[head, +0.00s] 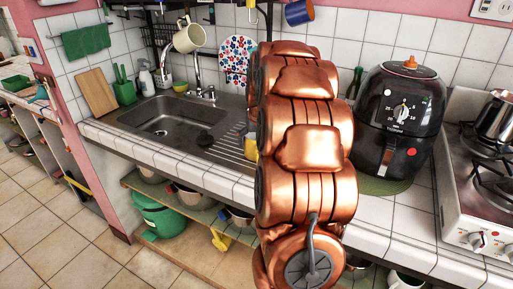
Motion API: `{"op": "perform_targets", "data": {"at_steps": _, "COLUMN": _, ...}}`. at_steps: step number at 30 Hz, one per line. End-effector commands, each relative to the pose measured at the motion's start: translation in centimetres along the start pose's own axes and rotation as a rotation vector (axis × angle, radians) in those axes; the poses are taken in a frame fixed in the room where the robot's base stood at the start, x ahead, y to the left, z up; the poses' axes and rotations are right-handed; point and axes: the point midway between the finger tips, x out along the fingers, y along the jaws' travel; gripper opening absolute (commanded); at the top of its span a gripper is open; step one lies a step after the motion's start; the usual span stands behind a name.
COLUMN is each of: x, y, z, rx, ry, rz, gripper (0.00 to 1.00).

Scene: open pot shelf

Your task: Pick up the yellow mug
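A pale cream-yellow mug (189,38) hangs tilted above the sink, near the faucet. A brighter yellow object (251,147) shows at the left edge of my copper arm, by the sink's drainboard. My arm hides most of it, so I cannot tell whether it is a mug. My arm fills the middle of the head view, and its gripper does not show.
The sink (165,122) lies left of my arm. A black air fryer (400,120) stands on the counter to the right, beside the stove (480,175). A green pot (160,215) and several bowls sit on the shelf below. A blue mug (299,12) hangs above.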

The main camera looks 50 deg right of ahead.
Motion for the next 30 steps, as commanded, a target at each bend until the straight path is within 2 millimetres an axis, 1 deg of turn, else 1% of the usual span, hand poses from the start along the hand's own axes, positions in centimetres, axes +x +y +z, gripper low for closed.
{"op": "perform_targets", "data": {"at_steps": 1, "x": 0.0, "y": 0.0, "z": 0.0, "rx": 0.000, "ry": 0.000, "rz": 0.000, "gripper": 0.83}}
{"op": "perform_targets", "data": {"at_steps": 2, "x": 0.0, "y": 0.0, "z": 0.0, "rx": 0.000, "ry": 0.000, "rz": 0.000, "gripper": 0.80}}
{"op": "perform_targets", "data": {"at_steps": 13, "x": 0.0, "y": 0.0, "z": 0.0, "rx": 0.000, "ry": -0.001, "rz": 0.000, "gripper": 0.42}}
{"op": "perform_targets", "data": {"at_steps": 23, "x": -0.3, "y": 0.0, "z": -0.1, "rx": 0.000, "ry": 0.000, "rz": 0.000, "gripper": 0.41}}
{"op": "perform_targets", "data": {"at_steps": 30, "x": -1.8, "y": 0.0, "z": -0.8, "rx": 0.000, "ry": 0.003, "rz": 0.001, "gripper": 0.41}}
